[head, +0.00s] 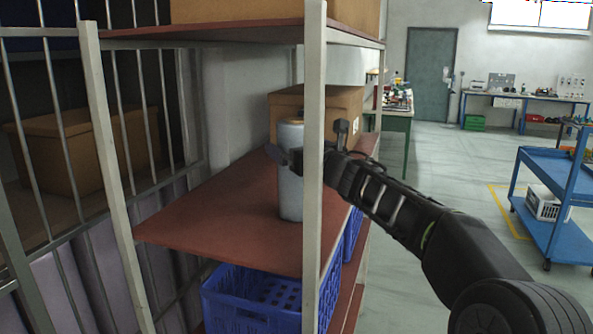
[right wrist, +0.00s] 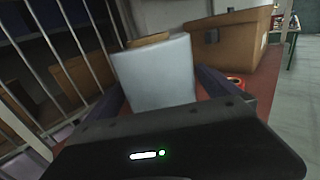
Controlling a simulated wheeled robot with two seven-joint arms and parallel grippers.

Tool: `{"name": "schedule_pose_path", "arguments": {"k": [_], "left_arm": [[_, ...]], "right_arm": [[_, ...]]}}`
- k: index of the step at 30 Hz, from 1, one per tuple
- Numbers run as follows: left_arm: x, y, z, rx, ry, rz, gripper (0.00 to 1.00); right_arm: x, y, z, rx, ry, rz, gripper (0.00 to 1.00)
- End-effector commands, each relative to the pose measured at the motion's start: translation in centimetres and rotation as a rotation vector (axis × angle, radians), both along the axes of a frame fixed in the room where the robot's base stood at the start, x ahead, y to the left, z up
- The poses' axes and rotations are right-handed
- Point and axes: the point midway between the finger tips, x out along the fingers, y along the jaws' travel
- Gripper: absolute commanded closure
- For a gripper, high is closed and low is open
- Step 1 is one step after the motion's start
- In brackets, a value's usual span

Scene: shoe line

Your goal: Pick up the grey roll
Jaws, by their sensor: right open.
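The grey roll (head: 290,195) is a pale grey upright cylinder standing on the red-brown middle shelf board (head: 225,232) in the head view. My right gripper (head: 300,152) reaches in from the right past the white shelf post, at the roll's upper part. The post hides part of the gripper. In the right wrist view the roll (right wrist: 155,76) stands between the two dark fingers (right wrist: 163,85), which are apart on either side of it. I cannot tell whether either finger touches it. My left gripper is not in view.
The white shelf post (head: 314,130) stands close to my right gripper. A blue crate (head: 235,307) sits below. Barred fencing (head: 100,110) is left.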

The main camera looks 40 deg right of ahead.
Motion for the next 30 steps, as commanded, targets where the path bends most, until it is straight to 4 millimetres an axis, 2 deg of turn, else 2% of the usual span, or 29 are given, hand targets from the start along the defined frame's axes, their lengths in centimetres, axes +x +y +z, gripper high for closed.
{"name": "schedule_pose_path", "arguments": {"k": [10, 30], "left_arm": [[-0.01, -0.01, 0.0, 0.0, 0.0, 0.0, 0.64], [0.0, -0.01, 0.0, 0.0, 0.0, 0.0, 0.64]], "right_arm": [[-0.02, 0.0, 0.0, 0.0, 0.0, 0.0, 0.02], [-0.03, 0.01, 0.0, 0.0, 0.0, 0.0, 0.56]]}}
